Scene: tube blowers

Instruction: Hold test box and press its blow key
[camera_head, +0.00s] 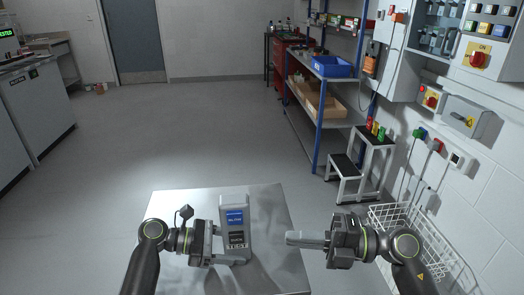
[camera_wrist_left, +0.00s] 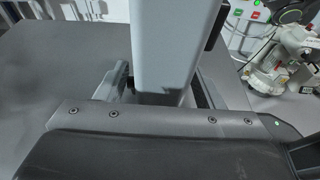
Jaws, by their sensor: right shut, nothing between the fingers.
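The test box (camera_head: 234,217) is grey with a blue label and a dark display, and stands upright on the metal table. My left gripper (camera_head: 232,246) is shut on it from the left, low down, with one finger across its front and the other partly hidden behind it. In the left wrist view the box (camera_wrist_left: 165,45) rises between the two fingers. My right gripper (camera_head: 291,239) is shut and empty, to the right of the box and apart from it, pointing at it. I cannot make out the blow key.
The metal table (camera_head: 170,203) has bare room behind the box. A step stool (camera_head: 362,160), a white wire basket (camera_head: 395,215) and a blue-framed shelf (camera_head: 315,110) stand to the right. The floor beyond the table is open.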

